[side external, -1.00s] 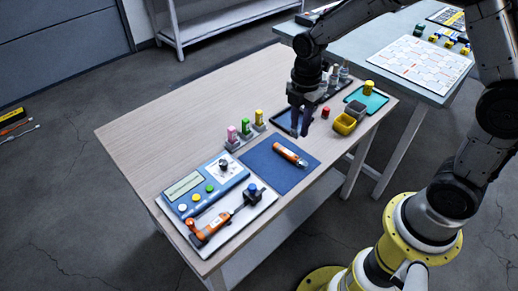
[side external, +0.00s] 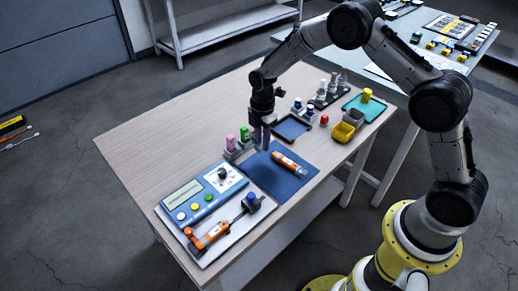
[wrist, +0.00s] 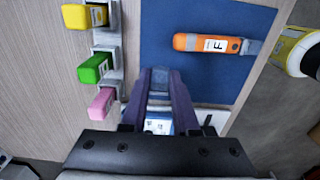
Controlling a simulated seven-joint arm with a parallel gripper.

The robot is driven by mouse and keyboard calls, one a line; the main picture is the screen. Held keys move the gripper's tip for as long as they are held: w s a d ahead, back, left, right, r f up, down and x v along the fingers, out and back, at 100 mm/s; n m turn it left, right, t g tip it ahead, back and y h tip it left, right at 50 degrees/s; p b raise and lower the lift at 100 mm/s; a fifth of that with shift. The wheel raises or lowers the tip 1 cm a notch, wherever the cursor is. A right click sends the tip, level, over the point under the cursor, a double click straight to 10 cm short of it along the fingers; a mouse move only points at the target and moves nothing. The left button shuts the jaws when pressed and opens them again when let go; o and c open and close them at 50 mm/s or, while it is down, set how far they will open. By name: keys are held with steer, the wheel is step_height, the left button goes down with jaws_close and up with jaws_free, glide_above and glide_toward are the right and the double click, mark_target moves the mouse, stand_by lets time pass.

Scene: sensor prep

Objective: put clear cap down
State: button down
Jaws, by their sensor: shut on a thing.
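My gripper (side external: 261,145) is above the left part of the blue mat (side external: 265,180). In the wrist view my gripper (wrist: 160,75) points down over the mat (wrist: 195,85), its two purple-grey fingers close together. They are shut on a small see-through piece, the clear cap (wrist: 159,101), which is hard to make out between them. In the side view the cap is too small to tell. An orange pen-like device (side external: 289,163) with a label lies on the mat, right of my gripper; it also shows in the wrist view (wrist: 208,43).
A rack with pink (side external: 230,142) and green (side external: 244,133) pieces stands just beyond the mat; its yellow piece (wrist: 82,16) shows in the wrist view. A blue instrument (side external: 200,198) and an orange tool (side external: 208,236) are at the left. A dark blue tray (side external: 292,128) lies behind.

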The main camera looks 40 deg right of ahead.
mark_target(259, 157)
steer(key=shift+w+f, duration=0.6)
steer(key=shift+f, duration=0.1)
steer(key=shift+w+f, duration=0.1)
steer(key=shift+f, duration=1.5)
steer(key=shift+f, duration=0.2)
steer(key=c, duration=0.7)
jaws_free()
steer(key=shift+r, duration=0.15)
step_height(259, 157, up, 12)
steer(key=shift+r, duration=0.15)
